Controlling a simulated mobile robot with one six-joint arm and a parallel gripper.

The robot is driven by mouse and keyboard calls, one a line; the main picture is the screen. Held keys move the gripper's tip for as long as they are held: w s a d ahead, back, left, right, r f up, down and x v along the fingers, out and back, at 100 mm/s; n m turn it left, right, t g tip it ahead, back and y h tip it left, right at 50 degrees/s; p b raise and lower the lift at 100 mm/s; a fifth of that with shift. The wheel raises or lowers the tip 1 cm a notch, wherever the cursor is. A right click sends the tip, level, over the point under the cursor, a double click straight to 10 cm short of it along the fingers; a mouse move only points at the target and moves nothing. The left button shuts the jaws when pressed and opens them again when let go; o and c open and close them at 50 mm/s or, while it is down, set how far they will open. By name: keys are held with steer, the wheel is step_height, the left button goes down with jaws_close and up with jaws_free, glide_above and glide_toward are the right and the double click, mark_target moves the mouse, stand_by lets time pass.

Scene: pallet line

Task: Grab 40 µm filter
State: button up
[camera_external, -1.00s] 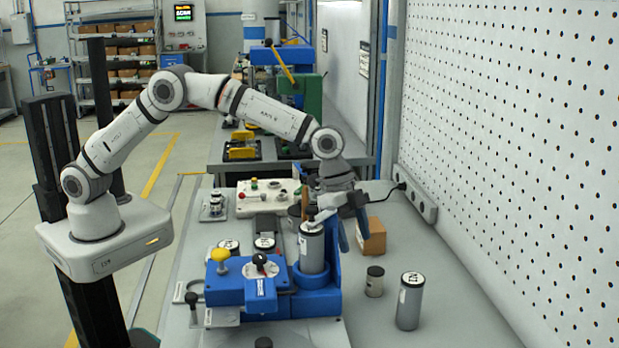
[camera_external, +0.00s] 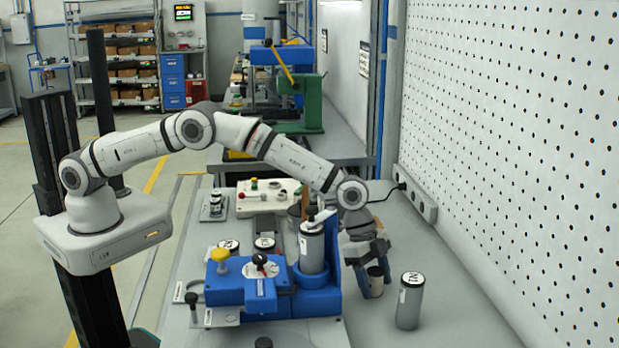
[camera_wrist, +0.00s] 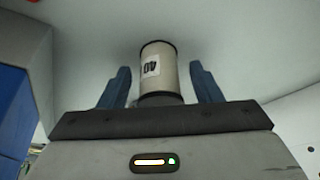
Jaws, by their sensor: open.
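The 40 µm filter is a short beige cylinder with dark ends and a white label reading 40, seen in the wrist view (camera_wrist: 158,72). It also shows in the external view (camera_external: 375,282), partly hidden by my gripper. My gripper (camera_external: 375,285) is open, with its blue fingers pointing down. In the wrist view, one finger of my gripper (camera_wrist: 160,85) stands on each side of the filter, with a gap on both sides. The filter stands on the grey bench top.
A taller grey cylinder (camera_external: 409,302) stands to the right of my gripper. A blue fixture (camera_external: 318,298) holding an upright grey cylinder (camera_external: 312,248) is close on the left. The pegboard wall (camera_external: 510,150) bounds the right side. The bench front right is clear.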

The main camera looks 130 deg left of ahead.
steer(key=shift+w+f, duration=0.1)
steer(key=shift+f, duration=0.1)
steer(key=shift+c, duration=0.2)
steer(key=c, duration=0.9)
steer(key=shift+r, duration=0.1)
steer(key=shift+c, duration=0.2)
